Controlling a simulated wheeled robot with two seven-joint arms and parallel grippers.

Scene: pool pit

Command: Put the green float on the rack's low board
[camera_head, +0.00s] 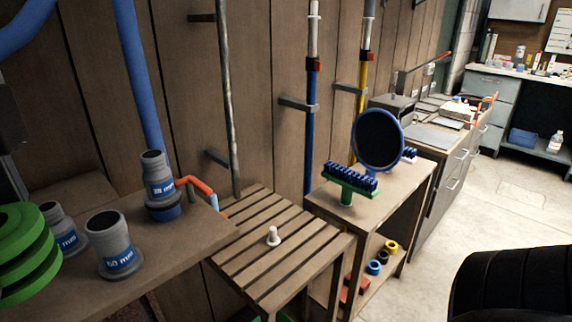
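A green object of stacked round discs (28,252) stands at the left edge, partly cut off, on the near-left wooden bench top; it may be the green float. A wooden rack (395,185) stands right of the slatted table against the wall. Its upper board carries brushes and a round blue-rimmed dark disc. Its low board (372,283) shows partly, with small blue, black and yellow rings and red pieces on it. Neither of my grippers is in view.
Grey pipe fittings (111,248) stand on the left bench. A slatted wooden table (250,262) holds a small white peg. Poles lean on the wall. A black ribbed object (515,285) fills the bottom right. Open floor (490,200) lies right of the cabinets.

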